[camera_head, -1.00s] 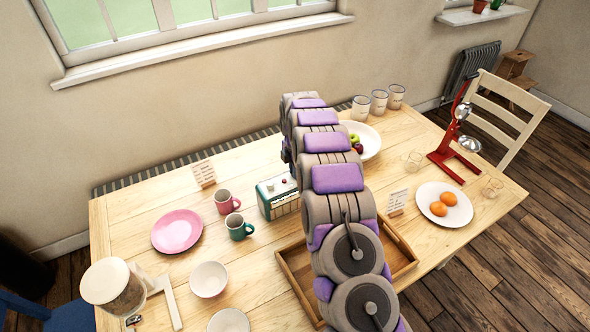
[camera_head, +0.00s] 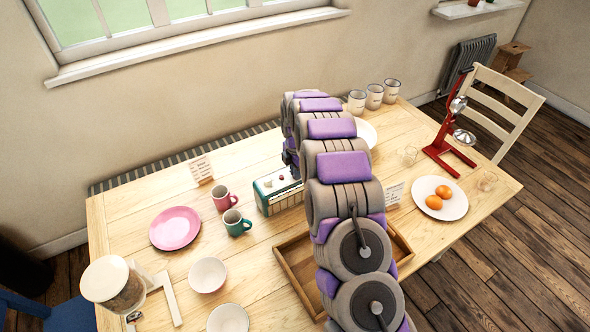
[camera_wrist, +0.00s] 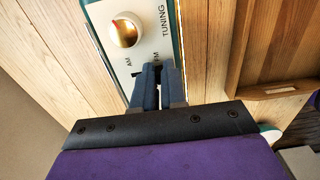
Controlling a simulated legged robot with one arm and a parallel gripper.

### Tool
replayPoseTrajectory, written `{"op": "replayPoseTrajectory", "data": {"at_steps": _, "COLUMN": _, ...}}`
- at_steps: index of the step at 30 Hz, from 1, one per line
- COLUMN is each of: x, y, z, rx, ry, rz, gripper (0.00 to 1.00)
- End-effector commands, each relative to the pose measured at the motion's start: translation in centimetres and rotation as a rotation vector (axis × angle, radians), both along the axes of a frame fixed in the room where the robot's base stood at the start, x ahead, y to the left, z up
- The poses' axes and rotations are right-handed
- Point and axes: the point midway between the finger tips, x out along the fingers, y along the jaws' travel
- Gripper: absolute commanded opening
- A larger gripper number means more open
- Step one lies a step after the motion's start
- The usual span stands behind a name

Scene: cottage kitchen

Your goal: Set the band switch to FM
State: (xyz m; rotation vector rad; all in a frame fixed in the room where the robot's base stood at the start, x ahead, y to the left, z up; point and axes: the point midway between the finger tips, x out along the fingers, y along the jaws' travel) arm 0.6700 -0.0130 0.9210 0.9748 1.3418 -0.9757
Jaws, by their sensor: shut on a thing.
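The radio (camera_head: 268,203) is a teal and cream box standing on the table, left of my arm. Its pale top panel (camera_wrist: 149,48) fills the upper middle of the wrist view, with a red and gold knob (camera_wrist: 126,31) and the printed words AM, FM and TUNING. My gripper (camera_wrist: 158,72) reaches the panel at the AM/FM marks, its dark fingers close together. They are shut on the band switch, which they hide. A bit of dark slot shows just left of the fingertips, below AM. The switch's exact position cannot be seen.
A pink mug (camera_head: 224,198) and a teal mug (camera_head: 236,222) stand close left of the radio. A wooden tray (camera_head: 290,262) lies in front, partly under my arm. A card (camera_head: 200,169) stands behind the mugs. A red juicer (camera_head: 447,140) stands at the right.

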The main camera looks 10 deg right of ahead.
Motion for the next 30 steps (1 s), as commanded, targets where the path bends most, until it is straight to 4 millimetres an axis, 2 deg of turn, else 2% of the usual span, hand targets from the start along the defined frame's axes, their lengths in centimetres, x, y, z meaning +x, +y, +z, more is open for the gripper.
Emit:
{"op": "replayPoseTrajectory", "data": {"at_steps": 1, "x": -0.1, "y": 0.0, "z": 0.0, "rx": -0.001, "ry": 0.002, "rz": 0.000, "gripper": 0.00}}
{"op": "replayPoseTrajectory", "data": {"at_steps": 2, "x": -0.1, "y": 0.0, "z": 0.0, "rx": -0.001, "ry": 0.002, "rz": 0.000, "gripper": 0.13}}
{"op": "replayPoseTrajectory", "data": {"at_steps": 3, "x": -0.1, "y": 0.0, "z": 0.0, "rx": -0.001, "ry": 0.002, "rz": 0.000, "gripper": 0.17}}
{"op": "replayPoseTrajectory", "data": {"at_steps": 10, "x": 0.0, "y": 0.0, "z": 0.0, "rx": 0.000, "ry": 0.001, "rz": 0.000, "gripper": 0.37}}
{"op": "replayPoseTrajectory", "data": {"at_steps": 20, "x": 0.1, "y": 0.0, "z": 0.6, "rx": 0.000, "ry": 0.000, "rz": 0.000, "gripper": 0.37}}
{"op": "replayPoseTrajectory", "data": {"at_steps": 23, "x": 0.1, "y": 0.0, "z": 1.9, "rx": 0.000, "ry": -0.002, "rz": 0.000, "gripper": 0.37}}
{"op": "replayPoseTrajectory", "data": {"at_steps": 30, "x": 0.2, "y": 0.0, "z": 7.2, "rx": -0.001, "ry": -0.004, "rz": 0.000, "gripper": 0.37}}
